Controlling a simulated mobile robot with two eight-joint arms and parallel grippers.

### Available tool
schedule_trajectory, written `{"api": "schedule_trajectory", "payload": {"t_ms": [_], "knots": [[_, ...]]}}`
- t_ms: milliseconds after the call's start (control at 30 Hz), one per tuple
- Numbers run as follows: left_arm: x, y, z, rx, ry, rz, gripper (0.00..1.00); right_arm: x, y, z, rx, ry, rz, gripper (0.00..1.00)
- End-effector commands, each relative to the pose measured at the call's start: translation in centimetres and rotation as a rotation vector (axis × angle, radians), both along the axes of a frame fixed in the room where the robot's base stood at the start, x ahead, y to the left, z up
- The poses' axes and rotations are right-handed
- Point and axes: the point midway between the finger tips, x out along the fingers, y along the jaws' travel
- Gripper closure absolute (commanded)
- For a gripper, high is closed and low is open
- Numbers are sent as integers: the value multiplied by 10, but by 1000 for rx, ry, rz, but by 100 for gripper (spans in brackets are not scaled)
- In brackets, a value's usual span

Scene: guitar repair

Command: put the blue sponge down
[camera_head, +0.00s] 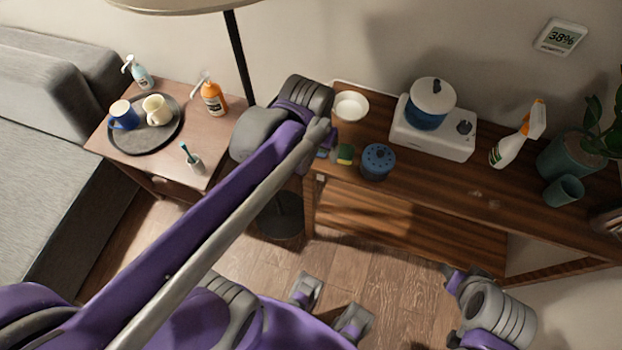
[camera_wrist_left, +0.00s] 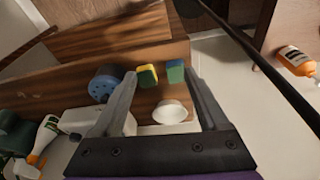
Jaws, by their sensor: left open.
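The blue sponge (camera_wrist_left: 175,71) rests on the wooden shelf top, seen in the left wrist view between the fingers of my left gripper (camera_wrist_left: 160,76), closer to the right finger. The left gripper is open, and both fingers appear clear of the sponge. A yellow-and-green sponge (camera_wrist_left: 147,76) lies beside it, near the left finger; it also shows in the head view (camera_head: 345,154). In the head view my left gripper (camera_head: 326,141) is at the shelf's left end, largely hidden by my arm, and the blue sponge is hard to make out there.
A blue pot (camera_head: 378,162) stands right of the sponges, and a white bowl (camera_head: 351,106) behind. A white cooker (camera_head: 433,130), spray bottle (camera_head: 516,136) and plant pot (camera_head: 570,158) stand further right. A side table (camera_head: 205,122) and lamp pole (camera_head: 239,62) are left.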

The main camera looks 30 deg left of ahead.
Motion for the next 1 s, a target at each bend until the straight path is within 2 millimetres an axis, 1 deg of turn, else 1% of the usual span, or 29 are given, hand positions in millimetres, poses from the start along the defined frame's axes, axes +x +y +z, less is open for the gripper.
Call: {"api": "schedule_trajectory", "payload": {"t_ms": [33,100,200,333,433,733,833,933,1000], "knots": [[-19,-7,-6,5,-38,-23,24,0,0,0,0,0,0,50],[-38,-13,-14,10,-92,-51,24,0,0,0,0,0,0,50],[-59,-20,-26,15,-154,-81,24,0,0,0,0,0,0,50],[-74,-25,-36,20,-204,-105,24,0,0,0,0,0,0,50],[-79,-26,-40,21,-219,-113,24,0,0,0,0,0,0,50],[-78,-26,-38,22,-222,-113,24,0,0,2,0,-1,0,50],[-75,-26,-25,21,-228,-113,24,3,0,14,0,-7,0,50],[-70,-26,-5,22,-238,-112,24,9,0,34,0,-17,0,50],[-67,-26,1,23,-242,-112,24,11,0,41,0,-21,0,50]]}}
